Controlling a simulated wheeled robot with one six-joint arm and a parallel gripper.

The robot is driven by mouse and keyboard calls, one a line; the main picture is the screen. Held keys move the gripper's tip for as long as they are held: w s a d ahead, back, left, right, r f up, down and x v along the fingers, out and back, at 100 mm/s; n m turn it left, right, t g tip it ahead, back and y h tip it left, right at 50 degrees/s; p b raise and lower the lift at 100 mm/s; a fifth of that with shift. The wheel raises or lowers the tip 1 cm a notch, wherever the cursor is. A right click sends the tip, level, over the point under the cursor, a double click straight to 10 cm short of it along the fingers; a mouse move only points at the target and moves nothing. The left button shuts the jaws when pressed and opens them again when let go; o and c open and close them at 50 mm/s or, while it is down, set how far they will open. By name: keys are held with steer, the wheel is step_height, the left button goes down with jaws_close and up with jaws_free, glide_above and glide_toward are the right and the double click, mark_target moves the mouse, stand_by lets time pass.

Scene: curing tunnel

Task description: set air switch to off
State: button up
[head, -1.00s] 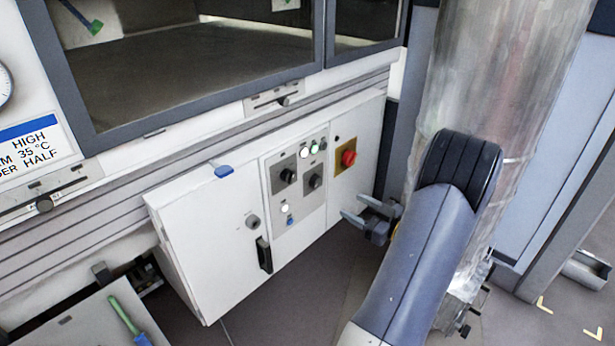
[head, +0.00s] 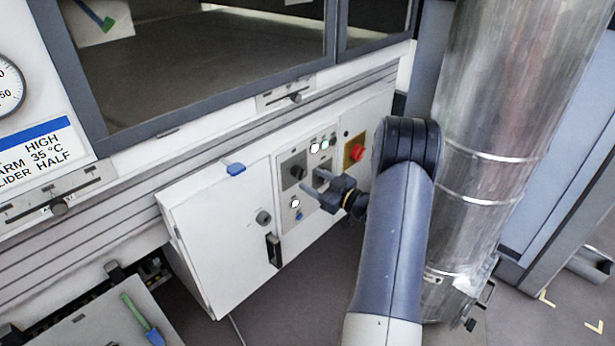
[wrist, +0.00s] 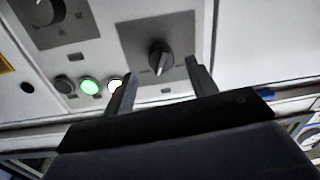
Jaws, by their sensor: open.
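Two dark rotary knobs sit on grey plates of the white control cabinet. Which one is the air switch I cannot tell, as the labels are too small to read. The left knob (head: 297,172) shows in the head view and, from its place beside the white lamp, seems to be the pointer knob (wrist: 160,57) in the wrist view. My gripper (head: 312,182) is open and empty in front of the panel. In the wrist view its fingers (wrist: 160,78) stand apart below and either side of that knob, with no visible contact. The second knob (wrist: 42,12) is cut by the wrist frame's edge.
A lit white lamp (wrist: 116,86) and green lamp (wrist: 90,86) sit beside the knob. A red button (head: 356,152) on a yellow plate is to the right. A black handle (head: 273,250) is on the cabinet door. A metal duct (head: 490,150) stands right of my arm.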

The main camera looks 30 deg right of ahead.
mark_target(302, 176)
steer(key=x, duration=0.4)
steer(key=shift+w+a+f, duration=0.1)
steer(key=shift+a+f, duration=0.05)
steer(key=shift+a, duration=0.2)
steer(key=shift+s+d, duration=0.15)
steer(key=shift+s, duration=0.25)
steer(key=shift+c, duration=0.4)
steer(key=shift+w+d+r, duration=0.15)
steer(key=shift+d+r, duration=0.1)
steer(key=c, duration=0.9)
